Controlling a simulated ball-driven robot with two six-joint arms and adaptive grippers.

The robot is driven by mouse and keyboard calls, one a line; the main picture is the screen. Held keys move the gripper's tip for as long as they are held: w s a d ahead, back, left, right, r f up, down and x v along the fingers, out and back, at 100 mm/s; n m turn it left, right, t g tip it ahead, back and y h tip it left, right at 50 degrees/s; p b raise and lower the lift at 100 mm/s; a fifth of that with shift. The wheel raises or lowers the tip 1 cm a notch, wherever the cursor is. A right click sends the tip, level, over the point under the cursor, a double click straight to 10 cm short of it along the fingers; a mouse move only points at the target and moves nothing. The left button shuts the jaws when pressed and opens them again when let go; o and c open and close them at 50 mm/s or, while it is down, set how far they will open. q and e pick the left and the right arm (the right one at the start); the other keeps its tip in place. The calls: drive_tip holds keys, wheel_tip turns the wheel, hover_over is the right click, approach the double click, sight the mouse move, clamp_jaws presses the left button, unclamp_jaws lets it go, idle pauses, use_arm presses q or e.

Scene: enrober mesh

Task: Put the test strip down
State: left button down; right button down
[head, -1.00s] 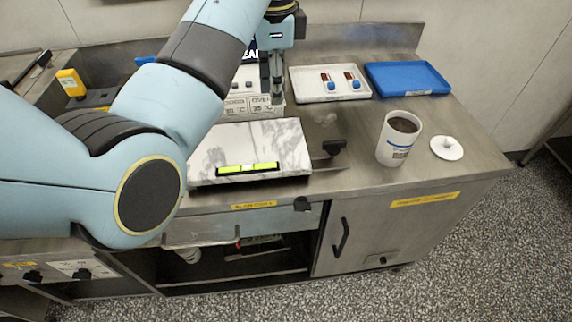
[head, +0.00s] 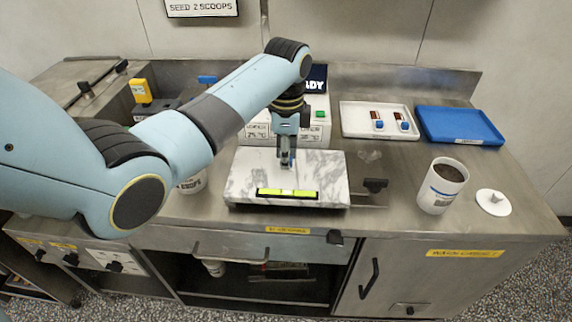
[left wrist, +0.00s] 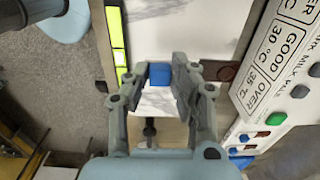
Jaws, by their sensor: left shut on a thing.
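My left gripper (head: 287,163) is over the middle of the marble slab (head: 243,178), pointing down. In the left wrist view its fingers (left wrist: 173,75) are closed on a small blue block (left wrist: 160,74), which looks like the grip end of the test strip. The rest of the strip is hidden, and I cannot tell whether it touches the slab. Two strips with blue ends and brown tips, one of them here (head: 377,122), lie in the white tray (head: 352,128) at the back. My right gripper is not in view.
A yellow-green level bar (head: 287,194) lies along the slab's front edge. A display unit (head: 312,132) stands close behind the slab. A blue tray (head: 455,124), a cup of dark contents (head: 440,188) and a white lid (head: 493,202) are to the right.

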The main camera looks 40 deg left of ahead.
use_arm(q)
wheel_tip(320, 180, down, 4)
drive_tip(key=shift+s+r, duration=0.1)
drive_tip(key=shift+r, duration=0.15)
drive_tip(key=shift+f, duration=0.1)
drive_tip(key=shift+f, duration=0.1)
drive_tip(key=c, duration=1.1)
unclamp_jaws()
wheel_tip(320, 180, up, 12)
drive_tip(key=shift+d+r, duration=0.15)
